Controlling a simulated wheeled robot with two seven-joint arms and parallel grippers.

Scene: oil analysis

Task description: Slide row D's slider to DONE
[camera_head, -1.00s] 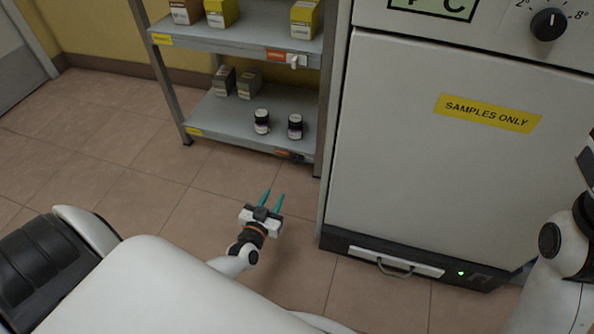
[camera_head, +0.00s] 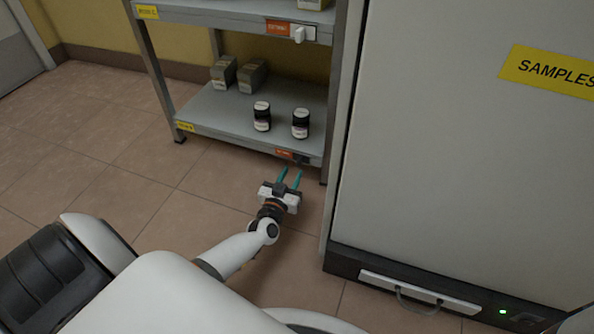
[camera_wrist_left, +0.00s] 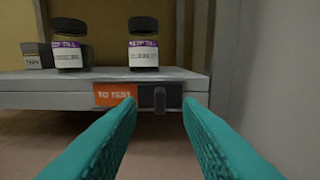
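The lowest shelf (camera_head: 215,108) has an orange label, reading TO TEST in the left wrist view (camera_wrist_left: 115,94), on its front edge near the right end. Right of the label is a small dark slider (camera_wrist_left: 160,98) with a protruding knob; in the head view the slider (camera_head: 302,159) is small and dark. No DONE wording is readable. My left gripper (camera_head: 291,170) is open and empty, just in front of this edge. Its teal fingers frame the slider left and right in the wrist view, apparently not touching it. My right gripper is out of view.
Two dark bottles (camera_head: 262,116) (camera_head: 300,124) stand above the slider, with grey boxes (camera_head: 250,76) farther left. The shelf above carries a white slider (camera_head: 304,34). A white cabinet (camera_head: 440,150) stands close on the right. The floor in front is clear.

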